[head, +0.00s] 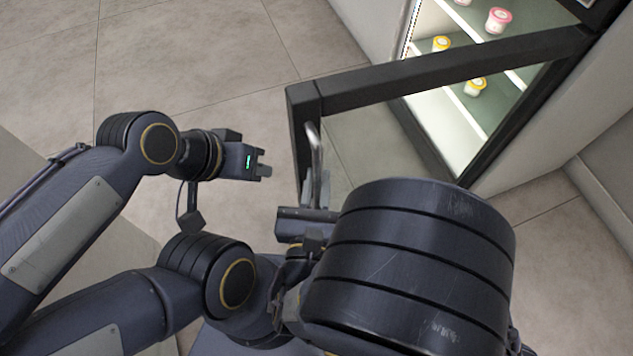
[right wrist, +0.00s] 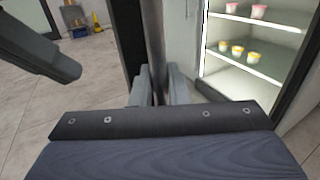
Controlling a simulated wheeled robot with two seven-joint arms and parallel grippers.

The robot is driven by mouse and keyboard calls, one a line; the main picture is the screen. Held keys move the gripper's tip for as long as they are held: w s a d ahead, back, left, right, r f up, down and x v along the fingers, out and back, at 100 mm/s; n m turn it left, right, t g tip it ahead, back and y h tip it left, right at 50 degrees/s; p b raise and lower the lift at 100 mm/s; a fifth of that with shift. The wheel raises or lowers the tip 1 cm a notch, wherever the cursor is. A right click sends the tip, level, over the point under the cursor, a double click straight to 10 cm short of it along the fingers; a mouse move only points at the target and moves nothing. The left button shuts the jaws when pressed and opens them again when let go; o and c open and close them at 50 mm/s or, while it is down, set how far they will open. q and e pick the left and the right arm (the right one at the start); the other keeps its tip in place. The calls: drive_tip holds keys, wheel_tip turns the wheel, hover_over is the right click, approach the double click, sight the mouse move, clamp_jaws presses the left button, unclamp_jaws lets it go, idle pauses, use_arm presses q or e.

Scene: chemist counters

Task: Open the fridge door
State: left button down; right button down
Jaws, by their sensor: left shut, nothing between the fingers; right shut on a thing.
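The fridge door (head: 440,72) has a dark frame with a glass pane and stands swung open, away from the lit fridge (head: 478,100). A metal bar handle (head: 316,150) runs along the door's free edge. My right gripper (head: 318,195) is shut on this handle, partly hidden behind my own arm. In the right wrist view the handle (right wrist: 156,50) rises between the gripper's fingers (right wrist: 155,88). My left gripper (head: 264,166) is shut and empty, to the left of the door's edge and apart from it.
Shelves inside the fridge hold several small cups with pink or yellow lids (head: 498,20). A pale wall or cabinet side (head: 565,120) stands right of the fridge. Tiled floor (head: 200,60) is clear at the left. A yellow object (right wrist: 97,22) stands far off.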

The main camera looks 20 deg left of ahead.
drive_tip(key=shift+s+d, duration=0.3)
use_arm(q)
drive_tip(key=shift+s+d, duration=0.25)
drive_tip(key=shift+s, duration=0.1)
use_arm(e)
drive_tip(key=c, duration=1.5)
unclamp_jaws()
